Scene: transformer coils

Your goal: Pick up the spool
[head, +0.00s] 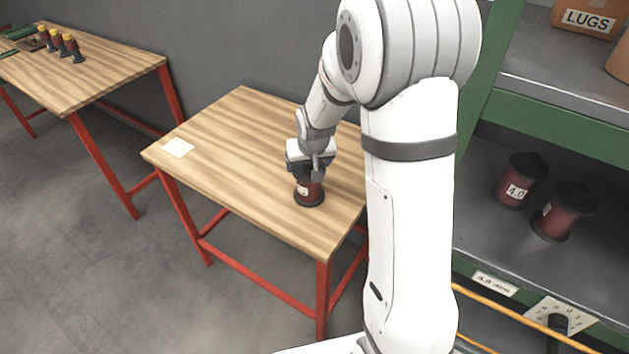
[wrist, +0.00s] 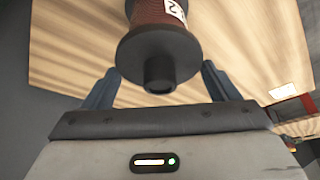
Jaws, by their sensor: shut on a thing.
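A dark red spool (head: 308,191) with black flanges and a small white label is at the front right part of the wooden table in the head view. My gripper (head: 308,166) reaches down over its top and is shut on it. In the wrist view the spool (wrist: 157,48) shows its black end flange and knob between my two fingers (wrist: 158,88), with part of a label reading "2". Whether its lower flange touches the table top or is just above it, I cannot tell.
The wooden table (head: 235,135) has red legs and a white card (head: 178,148) near its left corner. A green shelf at right holds two more spools (head: 520,180) (head: 563,212). A second table (head: 95,75) at left carries small yellow-topped items. Most of the near table is clear.

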